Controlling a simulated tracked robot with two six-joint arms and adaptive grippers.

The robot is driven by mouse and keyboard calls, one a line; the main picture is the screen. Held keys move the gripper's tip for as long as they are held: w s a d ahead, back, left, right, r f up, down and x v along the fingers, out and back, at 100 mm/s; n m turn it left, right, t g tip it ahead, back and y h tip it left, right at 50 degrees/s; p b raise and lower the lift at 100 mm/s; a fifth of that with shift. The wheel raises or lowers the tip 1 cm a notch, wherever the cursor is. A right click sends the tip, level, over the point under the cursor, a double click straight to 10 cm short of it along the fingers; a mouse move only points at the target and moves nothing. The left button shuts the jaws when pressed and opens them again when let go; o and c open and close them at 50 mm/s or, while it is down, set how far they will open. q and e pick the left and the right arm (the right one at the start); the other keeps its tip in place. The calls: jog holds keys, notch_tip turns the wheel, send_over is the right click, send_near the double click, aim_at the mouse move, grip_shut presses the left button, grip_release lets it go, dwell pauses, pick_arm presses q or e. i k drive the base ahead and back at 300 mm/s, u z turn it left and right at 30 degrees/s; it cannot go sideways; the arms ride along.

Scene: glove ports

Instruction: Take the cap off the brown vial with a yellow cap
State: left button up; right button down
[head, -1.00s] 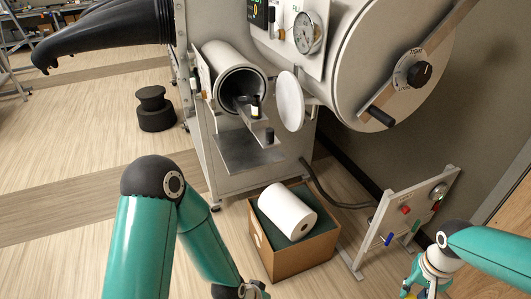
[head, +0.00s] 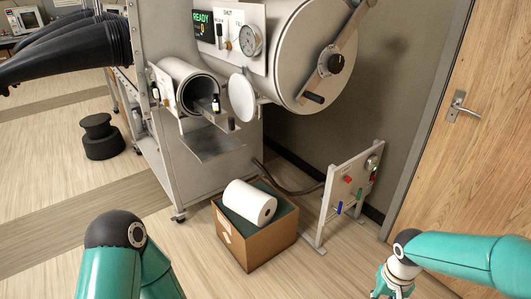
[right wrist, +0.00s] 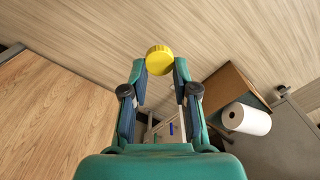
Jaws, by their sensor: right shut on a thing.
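A small dark vial (head: 215,104) with a pale label stands upright on the tray at the mouth of the small round port. It is too small to tell what is on its top. My right gripper (right wrist: 159,68) is shut on a yellow cap (right wrist: 159,56) held between its fingertips, over the floor and away from the vial. In the head view my right gripper sits low at the right, near the bottom edge, and the cap is not clear there. My left arm shows at the lower left, but its gripper is out of the picture.
A cardboard box (head: 256,246) with a white paper roll (head: 250,203) stands on the floor ahead. A panel stand (head: 350,188) is right of it. The port's round door (head: 242,98) hangs open. A black spool-shaped object (head: 101,138) is at the left.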

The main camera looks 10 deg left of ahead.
aim_at(217, 101)
jog(key=z, duration=0.05)
jog(key=k, duration=0.5)
jog(key=u, duration=0.75)
jog(key=i, duration=1.15)
jog(key=u, duration=0.3)
